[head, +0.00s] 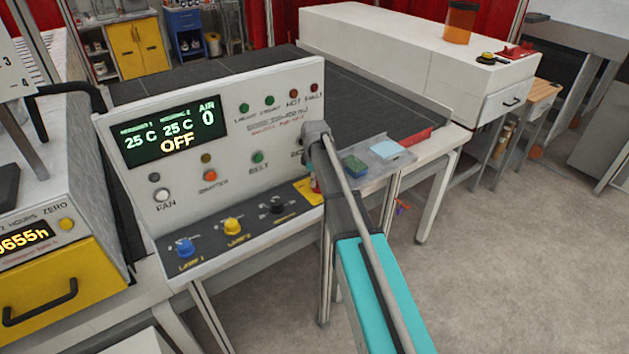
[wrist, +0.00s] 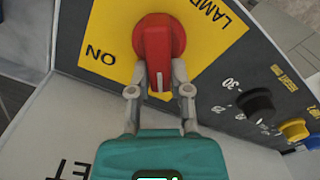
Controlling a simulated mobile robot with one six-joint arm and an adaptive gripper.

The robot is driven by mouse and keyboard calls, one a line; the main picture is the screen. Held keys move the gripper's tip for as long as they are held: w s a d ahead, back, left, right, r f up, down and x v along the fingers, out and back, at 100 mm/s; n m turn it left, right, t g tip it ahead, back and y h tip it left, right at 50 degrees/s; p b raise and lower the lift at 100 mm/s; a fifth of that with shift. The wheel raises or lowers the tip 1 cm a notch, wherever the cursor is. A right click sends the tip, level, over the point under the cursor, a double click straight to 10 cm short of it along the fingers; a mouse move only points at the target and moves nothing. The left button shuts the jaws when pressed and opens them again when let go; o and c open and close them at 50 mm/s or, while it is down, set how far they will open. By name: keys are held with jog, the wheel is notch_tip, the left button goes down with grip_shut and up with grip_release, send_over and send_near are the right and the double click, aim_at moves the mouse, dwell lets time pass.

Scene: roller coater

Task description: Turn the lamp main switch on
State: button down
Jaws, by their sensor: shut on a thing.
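The lamp main switch (wrist: 158,45) is a red rotary knob on a yellow plate, seen in the wrist view. The plate (wrist: 105,48) carries the words "ON" and "LAMP"; part of the lettering is hidden behind the knob. My gripper (wrist: 159,82) is shut on the knob's handle, one finger on each side. In the head view the yellow plate (head: 308,190) shows at the right end of the control panel (head: 228,150). There my arm hides most of the switch and the fingers.
A black knob (head: 277,204), a yellow knob (head: 232,226) and a blue knob (head: 185,247) line the sloped front beside the switch. The panel display (head: 170,137) reads "OFF". A tray (head: 385,155) with small items sits behind my arm. The floor at right is clear.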

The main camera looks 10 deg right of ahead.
jog(key=m, duration=0.4)
jog(key=shift+w+d, duration=0.2)
jog(key=shift+w, duration=0.05)
jog(key=m, duration=0.3)
jog(key=shift+w+d+m, duration=0.1)
jog(key=shift+d+m, duration=0.15)
jog(key=shift+m, duration=0.15)
jog(key=m, duration=0.4)
jog(key=shift+d, duration=0.3)
jog(key=shift+d+m, duration=0.15)
jog(key=shift+m, duration=0.95)
jog(key=shift+d+m, duration=0.1)
jog(key=shift+m, duration=1)
jog(key=c, duration=0.6)
grip_release()
jog(key=shift+o, duration=0.2)
jog(key=shift+n, duration=0.3)
